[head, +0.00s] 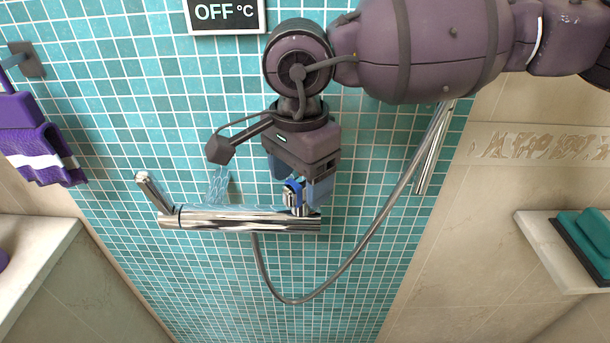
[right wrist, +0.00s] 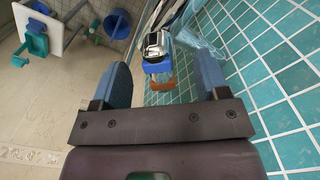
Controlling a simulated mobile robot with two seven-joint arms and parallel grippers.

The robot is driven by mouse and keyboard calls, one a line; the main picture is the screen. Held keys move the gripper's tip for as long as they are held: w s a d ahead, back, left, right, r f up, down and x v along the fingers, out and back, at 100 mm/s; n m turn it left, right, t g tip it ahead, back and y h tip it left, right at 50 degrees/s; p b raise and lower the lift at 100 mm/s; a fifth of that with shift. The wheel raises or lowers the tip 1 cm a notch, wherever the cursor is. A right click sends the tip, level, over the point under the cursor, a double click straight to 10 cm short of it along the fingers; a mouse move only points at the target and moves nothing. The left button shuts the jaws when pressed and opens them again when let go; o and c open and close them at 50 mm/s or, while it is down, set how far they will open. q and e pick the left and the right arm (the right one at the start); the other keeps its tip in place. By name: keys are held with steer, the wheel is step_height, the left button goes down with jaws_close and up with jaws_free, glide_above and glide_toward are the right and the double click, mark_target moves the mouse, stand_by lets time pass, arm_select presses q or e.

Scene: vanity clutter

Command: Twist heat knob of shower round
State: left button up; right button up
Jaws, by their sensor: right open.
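The shower mixer is a chrome bar (head: 240,220) on the teal tiled wall, with a lever at its left end. The heat knob (head: 292,194), chrome with a blue part, stands up near the bar's right end. My right gripper (head: 300,190) is over the knob, pointing down, with its blue fingers at either side of it. In the right wrist view the knob (right wrist: 157,58) shows blue, chrome and orange-brown, ahead of and between the open fingers (right wrist: 160,88). I cannot tell whether a finger touches it. My left gripper is not in view.
A display reading "OFF °C" (head: 227,14) is on the wall above. A shower hose (head: 345,268) loops below the bar to a chrome rail (head: 432,150) at right. A purple towel (head: 38,140) hangs at left. A shelf (head: 560,255) with a teal item (head: 588,238) is at right.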

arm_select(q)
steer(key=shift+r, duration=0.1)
arm_select(e)
steer(key=shift+r, duration=0.15)
steer(key=shift+r+p, duration=1.45)
steer(key=shift+r, duration=1.95)
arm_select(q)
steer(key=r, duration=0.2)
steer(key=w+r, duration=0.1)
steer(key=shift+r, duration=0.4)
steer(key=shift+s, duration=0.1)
arm_select(e)
steer(key=shift+f, duration=0.1)
